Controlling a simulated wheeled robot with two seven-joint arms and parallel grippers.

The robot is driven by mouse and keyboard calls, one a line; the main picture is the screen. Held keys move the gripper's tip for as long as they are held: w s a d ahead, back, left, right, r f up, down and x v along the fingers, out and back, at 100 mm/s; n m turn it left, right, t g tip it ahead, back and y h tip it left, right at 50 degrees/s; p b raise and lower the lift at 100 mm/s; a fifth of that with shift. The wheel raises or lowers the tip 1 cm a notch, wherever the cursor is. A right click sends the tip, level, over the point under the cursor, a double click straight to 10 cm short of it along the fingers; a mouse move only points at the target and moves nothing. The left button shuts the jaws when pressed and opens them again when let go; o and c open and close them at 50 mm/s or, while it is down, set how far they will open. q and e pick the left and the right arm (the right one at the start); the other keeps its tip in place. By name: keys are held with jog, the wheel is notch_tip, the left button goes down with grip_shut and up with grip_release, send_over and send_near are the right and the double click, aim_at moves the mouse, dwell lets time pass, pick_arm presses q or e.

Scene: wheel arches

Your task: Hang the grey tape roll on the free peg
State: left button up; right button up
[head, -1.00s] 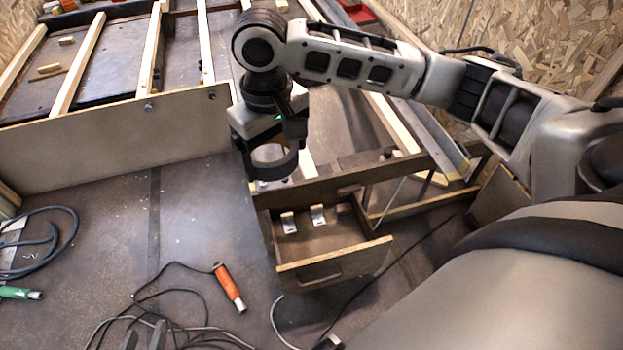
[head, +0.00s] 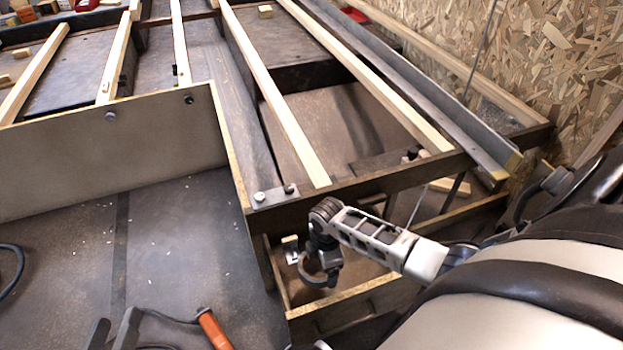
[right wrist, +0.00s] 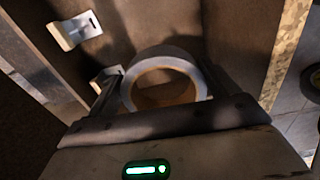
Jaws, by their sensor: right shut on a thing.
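The grey tape roll (right wrist: 168,72), with a tan core, sits between the fingers of my right gripper (right wrist: 165,98) in the right wrist view. In the head view this gripper (head: 320,278) is inside the wooden drawer-like box (head: 350,292), and the roll is hard to make out there. A white peg (right wrist: 75,30) shows at the upper left of the wrist view, bare, and apart from the roll. A second white peg (right wrist: 107,77) is close to the roll's left side, partly hidden by a finger; I cannot tell if they touch. My left gripper (head: 116,324) is low at the left, open and empty.
A wooden frame with pale slats (head: 270,95) fills the back. A metal bracket (head: 273,196) lies on its corner above the box. A tall board (head: 110,150) stands at left. An orange-handled tool (head: 213,330) and cables lie on the dark floor, which is otherwise mostly clear.

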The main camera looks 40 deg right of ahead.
pick_arm(q)
jog(key=shift+w+d+f, duration=0.1)
jog(key=shift+w, duration=0.1)
pick_arm(e)
jog(key=f, duration=0.1)
jog(key=s+f, duration=0.1)
jog(key=shift+s+d+f+n, duration=0.2)
jog(key=shift+d+f+n, duration=0.1)
jog(key=shift+d, duration=0.1)
jog(key=b, duration=0.4)
send_over(328, 291)
notch_tip(328, 291, down, 5)
jog(key=shift+r, duration=0.2)
jog(key=shift+f, duration=0.25)
notch_tip(328, 291, down, 2)
jog(key=shift+f+b, duration=0.25)
jog(key=shift+b, duration=0.55)
jog(key=shift+f+b, duration=0.5)
jog(key=shift+f, duration=0.3)
pick_arm(q)
jog(key=r+t+h, duration=0.1)
jog(key=w+r+t, duration=0.1)
jog(key=r+h, duration=0.1)
jog(key=r, duration=0.1)
jog(key=shift+w+d+t+h, duration=0.15)
jog(key=shift+w+t+h, duration=0.15)
jog(key=shift+w+t, duration=0.1)
pick_arm(e)
jog(key=shift+f, duration=0.15)
jog(key=shift+f, duration=0.1)
